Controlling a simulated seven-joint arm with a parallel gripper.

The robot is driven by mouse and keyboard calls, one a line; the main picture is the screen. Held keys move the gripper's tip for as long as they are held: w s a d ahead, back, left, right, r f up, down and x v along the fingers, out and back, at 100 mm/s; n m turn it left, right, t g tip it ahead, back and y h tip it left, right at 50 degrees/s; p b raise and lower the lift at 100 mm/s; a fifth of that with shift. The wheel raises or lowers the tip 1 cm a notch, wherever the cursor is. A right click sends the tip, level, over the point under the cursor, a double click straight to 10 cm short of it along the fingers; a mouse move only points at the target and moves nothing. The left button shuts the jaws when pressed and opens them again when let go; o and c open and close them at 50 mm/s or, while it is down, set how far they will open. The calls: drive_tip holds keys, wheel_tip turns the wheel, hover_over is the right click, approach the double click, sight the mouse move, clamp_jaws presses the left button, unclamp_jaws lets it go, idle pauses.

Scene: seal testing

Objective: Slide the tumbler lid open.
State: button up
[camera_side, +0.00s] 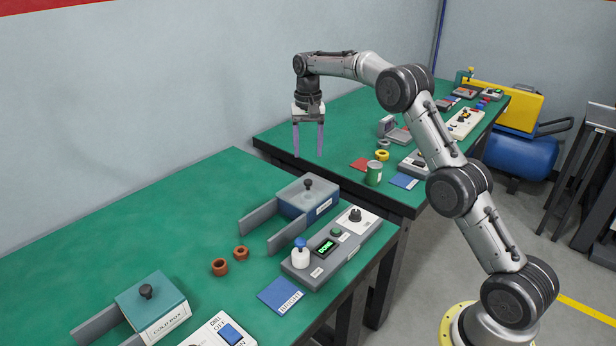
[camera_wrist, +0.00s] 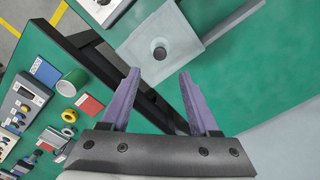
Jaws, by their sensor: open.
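A grey-blue box (camera_side: 305,207) with a flat lid (camera_side: 310,186) and a dark knob (camera_side: 308,183) stands at the right end of the near green bench; its label is too small to read. Two grey rails run from it to the left. The lid looks closed over the box. In the wrist view the grey lid (camera_wrist: 178,60) and its round knob (camera_wrist: 160,49) show beyond the fingertips. My gripper (camera_side: 308,155) is open and empty, its purple fingers pointing down, well above the benches and apart from the knob. The fingers also show in the wrist view (camera_wrist: 160,73).
A teal cold box (camera_side: 160,318) with its own knob and rails stands at the front left. A control panel (camera_side: 335,250) reading DONE is beside the grey-blue box. Two brown rings (camera_side: 220,267) and a blue card (camera_side: 281,296) lie nearby. A green can (camera_side: 374,173) stands on the far bench.

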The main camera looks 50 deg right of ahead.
sight(308, 181)
wheel_tip(308, 181, down, 9)
drive_tip(key=shift+f, duration=0.2)
idle(0.3)
clamp_jaws()
idle(1.3)
